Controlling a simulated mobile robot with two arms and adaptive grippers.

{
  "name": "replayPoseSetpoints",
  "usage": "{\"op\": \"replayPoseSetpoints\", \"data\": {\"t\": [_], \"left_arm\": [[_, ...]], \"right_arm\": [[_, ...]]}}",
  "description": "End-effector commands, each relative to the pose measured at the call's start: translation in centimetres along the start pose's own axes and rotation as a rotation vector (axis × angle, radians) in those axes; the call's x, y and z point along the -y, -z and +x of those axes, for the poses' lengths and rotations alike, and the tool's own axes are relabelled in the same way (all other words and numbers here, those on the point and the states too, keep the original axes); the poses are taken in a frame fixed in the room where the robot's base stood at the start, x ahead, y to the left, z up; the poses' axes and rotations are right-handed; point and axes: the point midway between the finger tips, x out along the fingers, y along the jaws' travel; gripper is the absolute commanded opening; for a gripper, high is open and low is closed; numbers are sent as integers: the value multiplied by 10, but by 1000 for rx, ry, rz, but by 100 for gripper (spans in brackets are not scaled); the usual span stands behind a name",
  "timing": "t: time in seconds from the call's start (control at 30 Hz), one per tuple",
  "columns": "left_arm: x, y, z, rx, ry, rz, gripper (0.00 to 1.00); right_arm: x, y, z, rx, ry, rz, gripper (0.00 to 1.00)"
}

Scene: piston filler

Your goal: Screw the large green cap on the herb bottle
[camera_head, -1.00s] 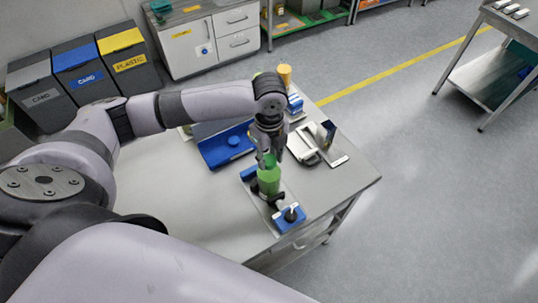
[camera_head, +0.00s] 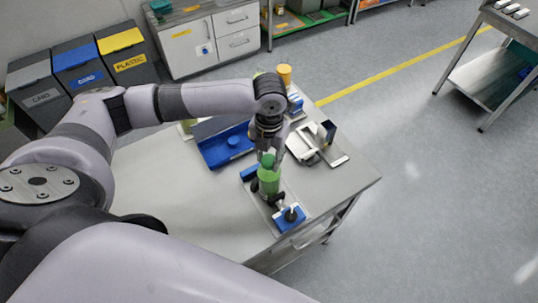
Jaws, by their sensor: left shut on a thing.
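The herb bottle (camera_head: 269,184) is green and stands upright in a dark clamp on a metal plate (camera_head: 262,206) on the table. The large green cap (camera_head: 267,160) is at the top of the bottle, directly below my left gripper (camera_head: 267,153). My left gripper points down and is shut on the cap. The fingers partly hide the cap, and I cannot tell how far it sits on the neck. A blue block with a dark knob (camera_head: 290,217) is at the plate's front end. My right gripper is not in view.
A blue tray (camera_head: 213,155) lies behind the bottle on the left. A metal device (camera_head: 306,150) stands behind on the right. An orange-yellow funnel-like part (camera_head: 284,74) rises at the back. The table (camera_head: 185,205) is clear at front left.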

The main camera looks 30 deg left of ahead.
Motion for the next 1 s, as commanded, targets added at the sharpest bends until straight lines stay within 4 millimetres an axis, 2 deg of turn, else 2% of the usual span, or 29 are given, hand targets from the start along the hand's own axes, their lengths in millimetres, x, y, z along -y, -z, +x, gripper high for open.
{"op": "replayPoseSetpoints", "data": {"t": [0.13,0.37,0.4,0.73,1.0], "left_arm": [[0,0,0,1,0,132,0],[0,0,0,1,0,159,0],[0,0,0,1,0,158,33],[0,0,0,0,0,156,55],[0,0,0,0,0,156,56]], "right_arm": [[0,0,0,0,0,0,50],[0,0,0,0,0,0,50],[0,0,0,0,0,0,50],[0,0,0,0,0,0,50],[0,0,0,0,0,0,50]]}}
